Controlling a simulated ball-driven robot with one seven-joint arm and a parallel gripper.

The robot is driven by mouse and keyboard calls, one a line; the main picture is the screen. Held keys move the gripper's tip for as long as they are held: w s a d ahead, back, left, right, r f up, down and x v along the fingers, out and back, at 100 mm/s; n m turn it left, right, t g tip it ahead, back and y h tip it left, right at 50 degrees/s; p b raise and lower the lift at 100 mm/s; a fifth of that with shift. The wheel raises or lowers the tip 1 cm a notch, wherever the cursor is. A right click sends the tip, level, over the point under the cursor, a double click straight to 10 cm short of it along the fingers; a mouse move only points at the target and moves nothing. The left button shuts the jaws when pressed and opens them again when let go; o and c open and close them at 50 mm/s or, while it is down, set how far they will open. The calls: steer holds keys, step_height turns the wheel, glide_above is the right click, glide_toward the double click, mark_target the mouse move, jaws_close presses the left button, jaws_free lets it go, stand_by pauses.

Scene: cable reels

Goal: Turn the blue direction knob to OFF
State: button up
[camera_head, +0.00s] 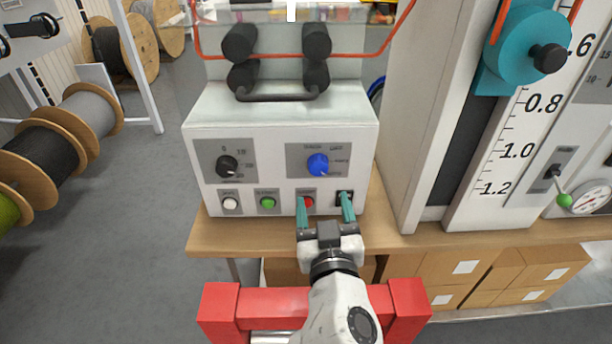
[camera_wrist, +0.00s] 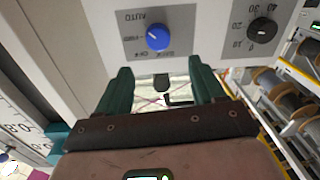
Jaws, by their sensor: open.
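The blue direction knob (camera_head: 317,165) sits on a grey plate on the right half of the white machine's front panel. It also shows in the wrist view (camera_wrist: 158,37), near the top, with AUTO and OFF lettering around it that appears upside down or tilted. My gripper (camera_head: 326,205) is open and empty, its two teal fingers spread apart just below the knob in the head view. In the wrist view the teal fingers (camera_wrist: 158,88) stand apart, and the knob lies beyond their tips, not between them.
A black knob (camera_head: 228,166) is left of the blue one. White (camera_head: 230,204), green (camera_head: 267,203) and red (camera_head: 307,203) buttons line the panel's lower edge, the red one beside my left finger. A tall white scale column (camera_head: 515,130) stands right. Cardboard boxes (camera_head: 520,270) sit below the wooden bench (camera_head: 215,238).

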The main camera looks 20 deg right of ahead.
mark_target(318, 168)
steer(key=p+x, duration=0.1)
steer(key=x, duration=0.9)
steer(key=shift+d+f+p, duration=0.1)
steer(key=shift+p, duration=0.3)
steer(key=c, duration=1.1)
